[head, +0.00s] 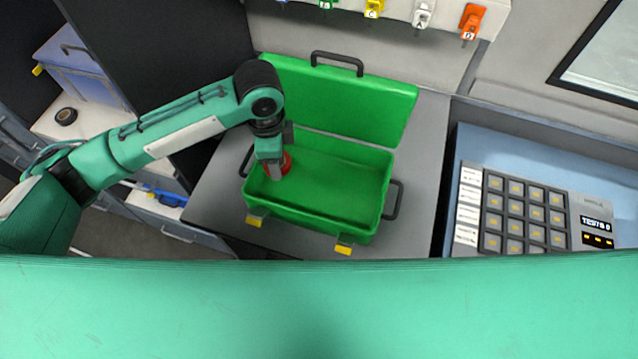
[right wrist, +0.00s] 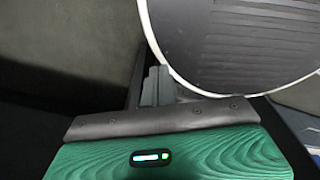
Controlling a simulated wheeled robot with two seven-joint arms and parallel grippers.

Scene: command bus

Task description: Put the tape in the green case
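The green case (head: 335,222) stands open on a grey counter, its lid (head: 345,95) tilted back. My left gripper (head: 275,172) points down into the left end of the case. It appears shut on a red round thing, likely the tape (head: 287,163), which is partly hidden behind the fingers. The tape is inside the case's outline; I cannot tell whether it touches the floor of the case. My right gripper (right wrist: 156,86) shows only in the right wrist view, its fingers close together with nothing seen between them.
A black roll (head: 66,116) lies on a shelf at the left, near a blue box (head: 80,70). A keypad panel (head: 525,215) is at the right. Coloured tagged hooks hang above the case. A round dark panel with a white rim (right wrist: 245,45) is close to my right gripper.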

